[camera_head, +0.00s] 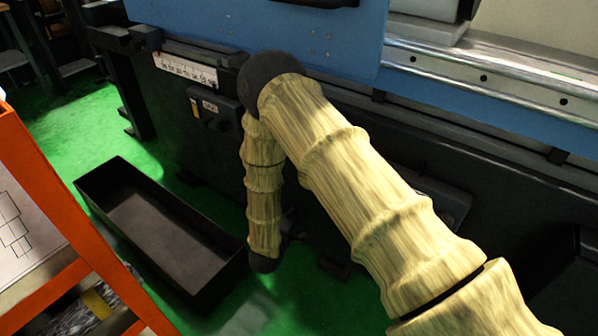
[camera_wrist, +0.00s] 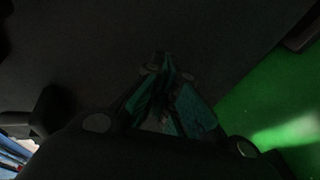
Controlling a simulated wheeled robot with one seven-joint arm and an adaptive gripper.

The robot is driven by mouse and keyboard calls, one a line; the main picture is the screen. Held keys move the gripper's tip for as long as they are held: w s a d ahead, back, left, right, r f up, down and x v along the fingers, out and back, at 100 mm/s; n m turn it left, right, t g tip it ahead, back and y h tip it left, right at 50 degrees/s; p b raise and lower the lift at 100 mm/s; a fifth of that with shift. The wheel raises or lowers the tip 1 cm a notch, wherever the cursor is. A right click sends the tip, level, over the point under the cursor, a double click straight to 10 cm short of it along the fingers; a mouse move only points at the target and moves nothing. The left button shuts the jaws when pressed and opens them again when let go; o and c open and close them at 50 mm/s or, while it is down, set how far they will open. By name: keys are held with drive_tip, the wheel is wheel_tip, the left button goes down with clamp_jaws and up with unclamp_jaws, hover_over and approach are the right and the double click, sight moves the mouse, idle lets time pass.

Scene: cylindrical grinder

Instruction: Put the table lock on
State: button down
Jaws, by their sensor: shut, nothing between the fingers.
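The grinder's dark front (camera_head: 380,150) stands under a blue upper table. A small dark box with a yellow tag and a pale label (camera_head: 208,107) sits on the front, left of my arm; I cannot tell for certain that it is the table lock. My arm hangs in front of the machine and hides part of it. In the wrist view my gripper (camera_wrist: 165,68) is dark and shut, with nothing seen between its fingers. It points at a plain dark surface (camera_wrist: 90,45). No lock part is clear in that view. My fingertips are not clear in the head view.
A long open black tray (camera_head: 150,215) lies on the green floor at the left. An orange frame (camera_head: 50,190) with a sheet stands nearer, at the left edge. Green floor (camera_wrist: 270,110) shows at right in the wrist view.

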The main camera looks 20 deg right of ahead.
drive_tip(key=w+a+r+n+g+h+b, duration=0.25)
drive_tip(key=w+a+r+h, duration=0.25)
drive_tip(key=a+r+h, duration=0.45)
drive_tip(key=w+d+r+y+b, duration=0.1)
drive_tip(key=d+r, duration=0.4)
drive_tip(key=d, duration=0.7)
drive_tip(key=shift+d+r+m+b, duration=0.2)
drive_tip(key=shift+m+b, duration=0.15)
drive_tip(key=shift+b, duration=0.4)
drive_tip(key=shift+d+r+g+p, duration=0.1)
drive_tip(key=shift+d+g+p, duration=0.05)
drive_tip(key=shift+g+p, duration=0.15)
